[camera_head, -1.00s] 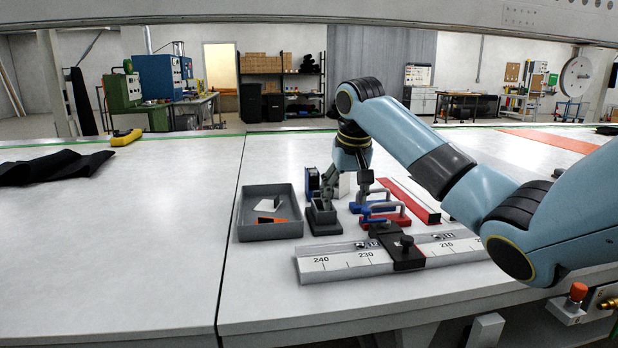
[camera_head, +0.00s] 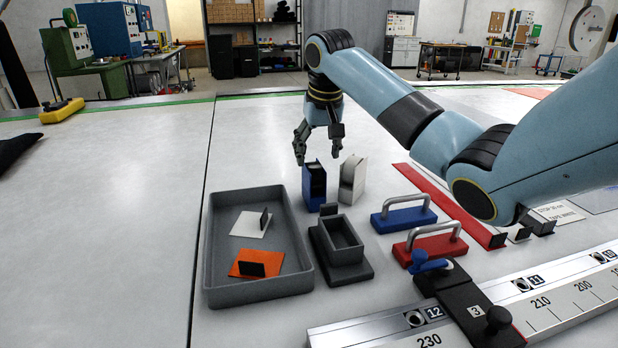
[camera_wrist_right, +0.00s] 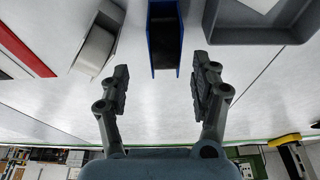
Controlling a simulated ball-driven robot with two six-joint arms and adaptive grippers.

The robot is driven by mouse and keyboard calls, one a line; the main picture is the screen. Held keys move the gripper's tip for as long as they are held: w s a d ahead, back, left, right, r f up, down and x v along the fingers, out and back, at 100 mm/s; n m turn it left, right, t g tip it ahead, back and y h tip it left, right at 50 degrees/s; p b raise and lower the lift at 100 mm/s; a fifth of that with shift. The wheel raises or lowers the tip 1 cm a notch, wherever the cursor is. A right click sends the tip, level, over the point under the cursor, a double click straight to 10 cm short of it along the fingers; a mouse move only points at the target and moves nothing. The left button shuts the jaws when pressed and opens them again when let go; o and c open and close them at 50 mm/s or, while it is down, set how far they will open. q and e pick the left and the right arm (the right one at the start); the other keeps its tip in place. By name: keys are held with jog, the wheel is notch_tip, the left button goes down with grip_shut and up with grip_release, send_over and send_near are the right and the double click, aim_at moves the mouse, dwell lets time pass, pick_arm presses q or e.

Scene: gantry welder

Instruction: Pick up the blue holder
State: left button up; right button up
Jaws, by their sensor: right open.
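The blue holder (camera_head: 314,186) stands upright on the table, an open narrow box with a dark inside, just left of a white holder (camera_head: 352,180). My right gripper (camera_head: 317,160) is behind and above the blue holder in the head view, fingers pointing down. In the right wrist view the gripper (camera_wrist_right: 160,88) is open, its two fingers spread wide with nothing between the tips. The blue holder (camera_wrist_right: 165,40) lies just beyond the fingertips, roughly centred between them. My left gripper is not in view.
A grey tray (camera_head: 211,240) with white and orange pieces stands at the left front. A dark grey open block (camera_head: 345,272) sits before the holder. Blue (camera_head: 405,219) and red (camera_head: 430,246) handled blocks and a red strip (camera_head: 450,203) are to the right.

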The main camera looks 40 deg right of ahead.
aim_at(317, 164)
jog(key=x, duration=0.3)
jog(key=shift+s+f, duration=0.1)
jog(key=shift+f, duration=0.2)
jog(key=x, duration=0.5)
jog(key=shift+w+a+f, duration=0.2)
jog(key=shift+a+f, duration=0.05)
jog(key=shift+f, duration=0.05)
jog(key=shift+c, duration=0.7)
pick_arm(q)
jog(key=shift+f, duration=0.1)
pick_arm(e)
grip_shut()
jog(key=shift+r, duration=0.1)
